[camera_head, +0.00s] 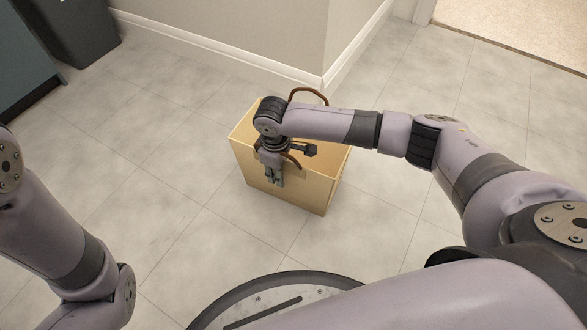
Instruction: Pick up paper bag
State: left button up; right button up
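A tan paper bag (299,191) stands upright on the tiled floor near the wall corner, with its top open. A brown handle (309,91) rises at its far side, and a near-side brown handle (293,160) shows in part beside my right gripper. My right gripper (276,183) points down at the bag's near side, over its front rim. Its fingers look close together at the near handle, but I cannot tell whether they grip it. My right arm covers part of the bag's opening. My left arm is at the lower left, and its gripper is out of view.
A wall corner with a white baseboard (240,71) stands just behind the bag. A dark bin-like object (78,30) and a dark cabinet (20,65) are at the upper left. The tiled floor left of the bag is clear. Carpet (520,25) lies at the upper right.

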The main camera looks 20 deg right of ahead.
jog(key=shift+f, duration=0.15)
grip_shut()
dwell(0.9)
